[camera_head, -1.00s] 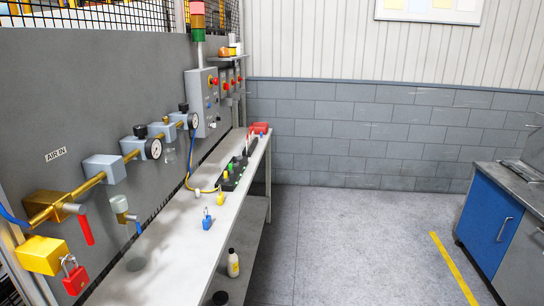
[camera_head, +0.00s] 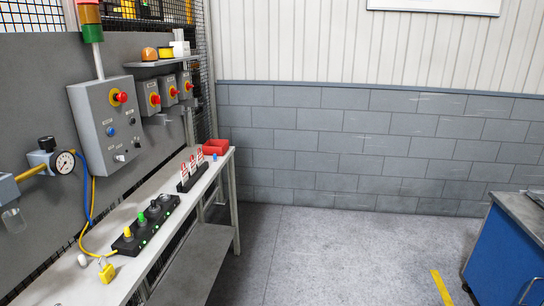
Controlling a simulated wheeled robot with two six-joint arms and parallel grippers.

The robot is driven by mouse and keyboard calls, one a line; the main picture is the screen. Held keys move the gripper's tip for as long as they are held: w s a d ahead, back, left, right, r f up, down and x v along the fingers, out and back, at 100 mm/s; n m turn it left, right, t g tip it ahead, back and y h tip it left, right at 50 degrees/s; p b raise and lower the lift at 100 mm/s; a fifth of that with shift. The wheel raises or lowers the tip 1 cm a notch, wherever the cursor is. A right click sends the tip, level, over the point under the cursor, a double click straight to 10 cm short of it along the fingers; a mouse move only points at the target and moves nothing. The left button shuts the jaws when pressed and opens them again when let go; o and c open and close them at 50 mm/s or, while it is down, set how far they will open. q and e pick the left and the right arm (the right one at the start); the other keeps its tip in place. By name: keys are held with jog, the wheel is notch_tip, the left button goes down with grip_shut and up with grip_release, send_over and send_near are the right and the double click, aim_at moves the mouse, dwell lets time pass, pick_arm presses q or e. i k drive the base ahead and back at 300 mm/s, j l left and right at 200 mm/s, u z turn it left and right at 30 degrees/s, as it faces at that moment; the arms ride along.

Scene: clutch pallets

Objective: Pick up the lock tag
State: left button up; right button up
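Several red-and-white lock tags (camera_head: 191,167) stand upright in a dark holder (camera_head: 191,181) near the far end of the narrow grey bench (camera_head: 134,263). Neither of my grippers shows in the head view.
A black strip with yellow, green and dark knobs (camera_head: 145,224) lies on the bench, with a yellow padlock (camera_head: 107,271) in front. A red bin (camera_head: 216,146) sits behind the tags. A control box (camera_head: 110,124) hangs above. Open floor (camera_head: 330,250) lies to the right, before a blue cabinet (camera_head: 505,250).

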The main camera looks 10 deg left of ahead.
aim_at(193, 165)
jog(key=i+u, duration=0.15)
jog(key=i, duration=0.65)
jog(key=i+l+u, duration=0.15)
jog(key=i, duration=0.6)
